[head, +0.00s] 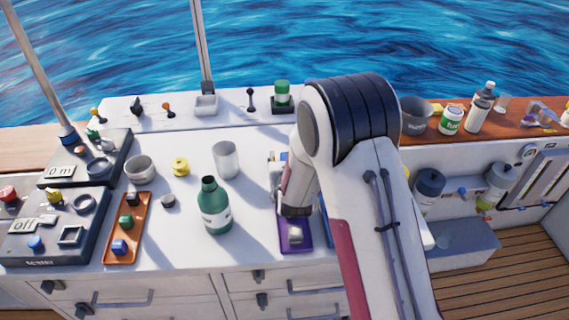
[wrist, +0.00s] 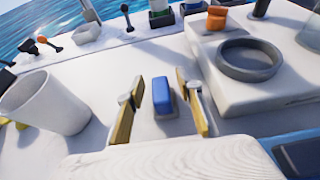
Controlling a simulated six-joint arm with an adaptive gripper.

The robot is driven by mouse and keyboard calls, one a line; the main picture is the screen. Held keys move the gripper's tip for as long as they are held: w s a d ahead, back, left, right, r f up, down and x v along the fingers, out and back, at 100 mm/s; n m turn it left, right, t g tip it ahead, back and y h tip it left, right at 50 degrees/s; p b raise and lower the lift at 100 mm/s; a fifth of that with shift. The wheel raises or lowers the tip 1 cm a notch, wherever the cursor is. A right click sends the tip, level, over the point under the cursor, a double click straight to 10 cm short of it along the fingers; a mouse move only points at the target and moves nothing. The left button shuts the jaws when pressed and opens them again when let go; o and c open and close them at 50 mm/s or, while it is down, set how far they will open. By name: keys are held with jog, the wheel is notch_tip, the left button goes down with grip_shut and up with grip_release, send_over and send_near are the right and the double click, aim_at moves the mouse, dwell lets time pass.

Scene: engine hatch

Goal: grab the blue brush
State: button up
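A small blue block-like object with a grey base, which looks like the blue brush (wrist: 162,95), stands on the white surface in the wrist view. My gripper (wrist: 159,88) is open, with one yellow-padded finger on each side of it. Gaps show between the blue object and both fingers, so it is not clasped. In the head view my gripper (head: 276,178) is mostly hidden by my own arm, and the brush cannot be made out clearly there.
A green bottle (head: 214,206) and a metal cup (head: 226,160) stand left of my gripper. A purple tray (head: 294,245) lies in front. In the wrist view a dark ring (wrist: 250,60) rests on a raised white block to the right, and a white cup (wrist: 45,103) stands left.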

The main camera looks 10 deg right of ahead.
aim_at(284, 155)
dwell(0.5)
grip_shut()
jog(key=shift+r, duration=0.1)
jog(key=shift+r, duration=4.95)
